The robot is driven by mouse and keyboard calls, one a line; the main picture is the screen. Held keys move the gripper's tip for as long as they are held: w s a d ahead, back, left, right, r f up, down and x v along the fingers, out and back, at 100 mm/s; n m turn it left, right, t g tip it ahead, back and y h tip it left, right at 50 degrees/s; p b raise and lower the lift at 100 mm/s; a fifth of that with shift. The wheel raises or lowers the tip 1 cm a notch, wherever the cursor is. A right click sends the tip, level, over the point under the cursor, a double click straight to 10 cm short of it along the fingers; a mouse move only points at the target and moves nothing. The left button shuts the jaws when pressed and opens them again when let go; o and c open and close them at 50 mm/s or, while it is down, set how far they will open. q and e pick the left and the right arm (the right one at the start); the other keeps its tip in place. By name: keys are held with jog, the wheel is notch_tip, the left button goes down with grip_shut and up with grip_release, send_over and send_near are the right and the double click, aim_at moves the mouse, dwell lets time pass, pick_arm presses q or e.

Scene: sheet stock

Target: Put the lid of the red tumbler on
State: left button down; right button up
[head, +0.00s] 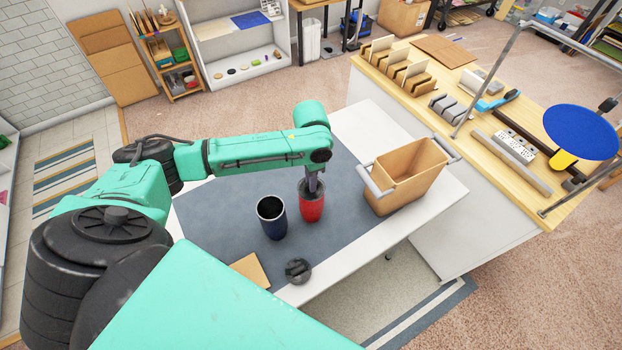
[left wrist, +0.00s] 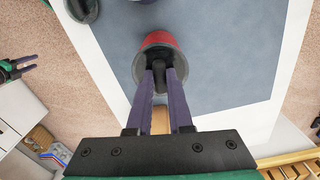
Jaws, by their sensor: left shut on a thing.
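The red tumbler (head: 312,208) stands upright on the dark mat, right of the dark blue tumbler (head: 271,217). My left gripper (head: 313,184) points down over the red tumbler. In the left wrist view its purple fingers (left wrist: 166,76) are shut on the knob of a dark grey lid (left wrist: 153,48). The lid is at the mouth of the red tumbler (left wrist: 160,39); I cannot tell whether it is fully seated. A second dark lid (head: 298,270) lies near the table's front edge. My right gripper (left wrist: 24,67) shows small in the left wrist view, its fingers apart.
A tan bin (head: 408,176) with grey handles stands right of the red tumbler. A flat tan piece (head: 250,270) lies at the mat's front edge. A wooden bench (head: 480,125) with dividers and tools stands behind at right. The mat behind the tumblers is clear.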

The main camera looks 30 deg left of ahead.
pick_arm(q)
jog(key=c, duration=0.8)
grip_release()
jog(key=shift+o, duration=0.2)
jog(key=o, duration=0.5)
jog(key=shift+r, duration=3.55)
